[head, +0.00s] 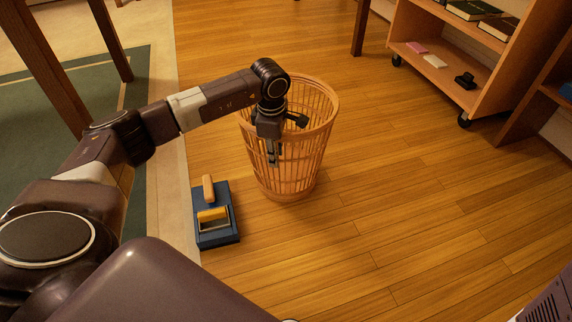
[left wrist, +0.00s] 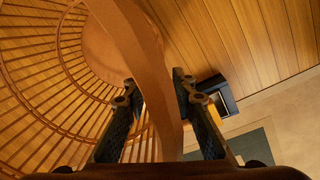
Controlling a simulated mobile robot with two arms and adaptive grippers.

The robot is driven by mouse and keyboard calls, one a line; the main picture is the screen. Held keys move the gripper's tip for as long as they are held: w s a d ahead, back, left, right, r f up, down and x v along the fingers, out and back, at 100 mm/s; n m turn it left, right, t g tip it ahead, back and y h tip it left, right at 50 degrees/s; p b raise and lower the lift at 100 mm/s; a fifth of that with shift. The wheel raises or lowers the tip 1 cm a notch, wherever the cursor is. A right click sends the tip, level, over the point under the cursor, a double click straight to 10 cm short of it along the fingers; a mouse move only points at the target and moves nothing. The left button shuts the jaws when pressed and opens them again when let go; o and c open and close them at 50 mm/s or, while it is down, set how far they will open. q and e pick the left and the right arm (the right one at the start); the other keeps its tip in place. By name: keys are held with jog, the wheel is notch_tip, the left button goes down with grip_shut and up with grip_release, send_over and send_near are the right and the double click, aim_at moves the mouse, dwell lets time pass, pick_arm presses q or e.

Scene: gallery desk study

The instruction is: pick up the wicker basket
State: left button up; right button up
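The wicker basket (head: 318,135) stands upright on the wooden floor, an open orange-brown slatted tub. My left gripper (head: 272,155) points down at its near left rim. In the left wrist view the basket (left wrist: 40,85) fills the left side, and its rim band runs between the two fingers of my left gripper (left wrist: 155,90). One finger is on the inner side and the other on the outer side. The fingers look spread, with a narrow gap beside the band. Contact with the rim is not clearly visible. My right gripper is out of view.
A blue box-like item (head: 217,232) with wooden and yellow parts lies on the floor left of the basket, near the carpet edge. A wheeled shelf unit (head: 480,88) with books stands at the upper right. The floor right of the basket is clear.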

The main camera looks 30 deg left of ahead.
pick_arm(q)
grip_shut()
jog(key=shift+w+r, duration=0.1)
dwell(0.4)
